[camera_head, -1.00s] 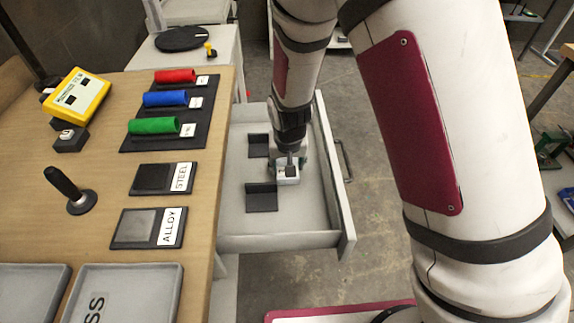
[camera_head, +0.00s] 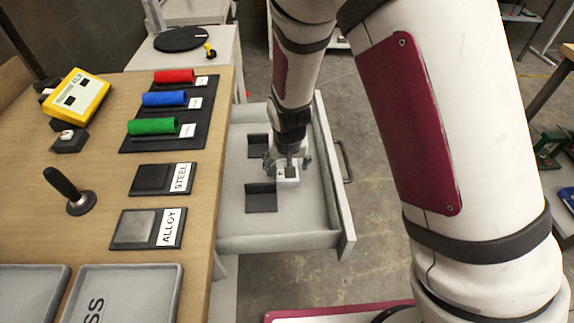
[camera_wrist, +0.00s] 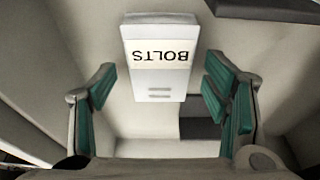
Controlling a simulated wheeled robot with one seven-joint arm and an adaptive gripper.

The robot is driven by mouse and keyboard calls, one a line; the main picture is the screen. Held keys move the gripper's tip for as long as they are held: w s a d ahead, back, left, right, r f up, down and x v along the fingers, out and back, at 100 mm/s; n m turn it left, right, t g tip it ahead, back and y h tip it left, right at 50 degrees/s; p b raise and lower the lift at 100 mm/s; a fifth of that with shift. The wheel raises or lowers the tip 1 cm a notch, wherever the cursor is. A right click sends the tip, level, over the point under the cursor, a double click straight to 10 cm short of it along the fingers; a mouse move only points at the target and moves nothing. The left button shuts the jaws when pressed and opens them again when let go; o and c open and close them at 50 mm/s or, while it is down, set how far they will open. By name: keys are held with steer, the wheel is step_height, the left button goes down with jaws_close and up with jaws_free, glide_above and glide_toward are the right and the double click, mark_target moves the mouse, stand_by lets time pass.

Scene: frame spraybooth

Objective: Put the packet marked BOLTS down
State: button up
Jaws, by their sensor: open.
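The packet marked BOLTS (camera_wrist: 155,80) is a white box with a cream label, upside down in the wrist view. It also shows in the head view (camera_head: 288,181) inside the open drawer (camera_head: 285,240), under my gripper (camera_head: 287,160). It appears to rest on the drawer floor. In the wrist view my gripper (camera_wrist: 160,72) is open, with a teal-padded finger on each side of the packet and a visible gap on both sides. The packet's underside is hidden.
Two dark angled dividers stand in the drawer, one nearer (camera_head: 261,198) and one farther (camera_head: 257,145). The wooden bench (camera_head: 110,190) on the left holds coloured rolls, STEEL and ALLOY blocks and grey trays. The drawer's front wall (camera_head: 333,180) is close on the right.

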steer(key=p+v, duration=0.2)
steer(key=v, duration=0.9)
steer(key=shift+r, duration=0.3)
steer(key=s+d+r, duration=1)
steer(key=s+r, duration=0.2)
steer(key=r, duration=0.2)
steer(key=s+d+r, duration=0.2)
steer(key=s+d, duration=0.1)
steer(key=s, duration=0.5)
steer(key=s+d+r+g, duration=0.1)
steer(key=s+d+r, duration=0.1)
steer(key=s, duration=0.6)
steer(key=shift+d+r, duration=0.4)
steer(key=shift+d, duration=0.1)
steer(key=shift+s, duration=0.1)
